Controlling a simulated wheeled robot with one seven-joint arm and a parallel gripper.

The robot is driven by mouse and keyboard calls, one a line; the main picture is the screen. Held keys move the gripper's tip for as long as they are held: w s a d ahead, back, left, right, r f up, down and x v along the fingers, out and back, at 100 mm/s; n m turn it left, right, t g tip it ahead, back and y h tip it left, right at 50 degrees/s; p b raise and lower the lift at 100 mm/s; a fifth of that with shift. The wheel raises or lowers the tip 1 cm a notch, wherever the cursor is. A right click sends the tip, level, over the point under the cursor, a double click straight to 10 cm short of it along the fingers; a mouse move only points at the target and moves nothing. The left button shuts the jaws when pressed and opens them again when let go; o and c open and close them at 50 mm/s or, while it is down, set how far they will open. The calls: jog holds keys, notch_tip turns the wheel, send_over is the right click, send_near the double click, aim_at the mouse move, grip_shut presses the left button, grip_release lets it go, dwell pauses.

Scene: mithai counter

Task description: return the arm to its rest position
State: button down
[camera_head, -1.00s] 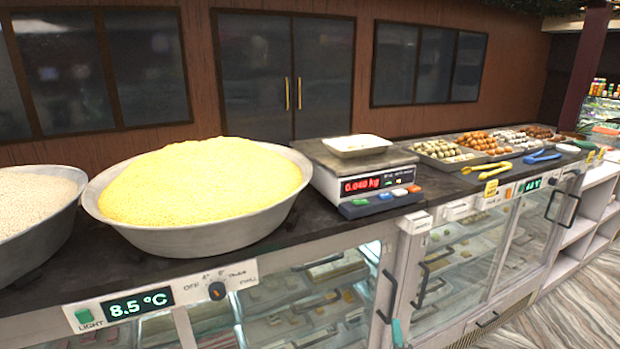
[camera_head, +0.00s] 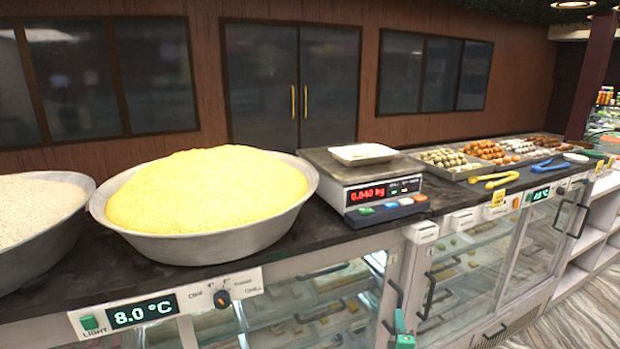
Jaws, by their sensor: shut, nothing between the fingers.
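A small teal piece at the bottom edge, right of centre, appears to be the tip of my gripper (camera_head: 401,322). It shows in front of the glass display case (camera_head: 330,300), below the counter top. It looks closed, with nothing seen held in it. The rest of my arm is below the picture and hidden.
The dark counter (camera_head: 330,232) carries a metal bowl of yellow grains (camera_head: 215,240), a bowl of pale grains (camera_head: 40,240), a scale (camera_head: 385,196) with a white tray (camera_head: 363,154), sweet trays (camera_head: 455,172), yellow tongs (camera_head: 495,180) and blue tongs (camera_head: 548,168). Black door handles (camera_head: 430,293) jut from the case.

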jog(key=shift+w+d, duration=0.15)
jog(key=shift+w, duration=0.95)
